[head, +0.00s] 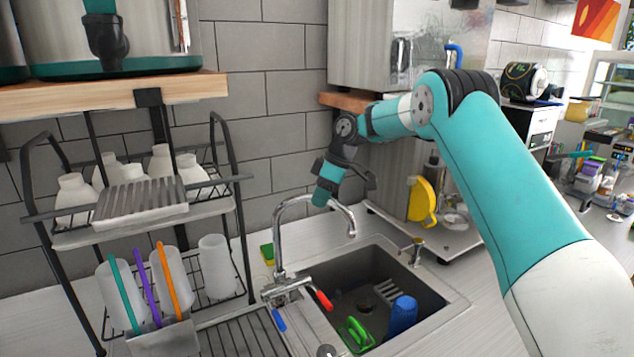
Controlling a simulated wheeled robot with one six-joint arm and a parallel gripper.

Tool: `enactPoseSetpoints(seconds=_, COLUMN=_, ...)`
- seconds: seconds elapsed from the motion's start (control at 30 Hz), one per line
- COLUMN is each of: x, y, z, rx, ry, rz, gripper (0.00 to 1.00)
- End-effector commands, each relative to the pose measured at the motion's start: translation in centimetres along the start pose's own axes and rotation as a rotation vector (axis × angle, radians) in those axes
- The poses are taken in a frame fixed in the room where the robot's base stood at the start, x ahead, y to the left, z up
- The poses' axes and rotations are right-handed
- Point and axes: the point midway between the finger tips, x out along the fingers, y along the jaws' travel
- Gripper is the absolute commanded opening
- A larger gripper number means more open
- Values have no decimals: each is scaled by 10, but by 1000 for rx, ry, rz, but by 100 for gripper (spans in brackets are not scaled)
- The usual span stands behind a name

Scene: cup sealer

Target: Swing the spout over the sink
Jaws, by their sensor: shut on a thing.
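The chrome faucet stands at the left edge of the sink, with its curved spout (297,203) arching up and to the right. The spout's outlet end hangs near the sink's back rim in the picture; its exact place over the basin is hard to judge. My gripper (326,195) is at the top of the arch and is shut on the spout; its fingers partly hide the tube there. The sink (425,287) is a dark grey basin with a light rim. The faucet has a red-tipped handle (323,300) and a blue-tipped handle (279,320).
A blue cup (401,315) and a green brush-like item (357,335) lie in the sink. A yellow-green sponge (267,253) is behind the faucet. A rack (150,232) with bottles and cups stands at left. A machine with a yellow part (422,200) stands behind the sink at right.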

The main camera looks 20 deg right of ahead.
Motion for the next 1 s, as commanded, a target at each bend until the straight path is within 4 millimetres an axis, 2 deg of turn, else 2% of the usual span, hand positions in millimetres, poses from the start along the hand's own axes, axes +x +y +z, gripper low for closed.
enactPoseSetpoints(seconds=0.03, x=-8, y=3, z=-4, rx=-26, ry=-2, rz=-11, gripper=0)
enactPoseSetpoints(seconds=0.37, x=-4, y=17, z=-4, rx=-137, ry=-13, rz=-55, gripper=0)
enactPoseSetpoints(seconds=0.9, x=-2, y=20, z=-4, rx=-161, ry=-14, rz=-60, gripper=0)
enactPoseSetpoints(seconds=0.93, x=-2, y=20, z=-5, rx=-161, ry=-14, rz=-60, gripper=32)
enactPoseSetpoints(seconds=1.0, x=-2, y=20, z=-4, rx=-160, ry=-14, rz=-60, gripper=48)
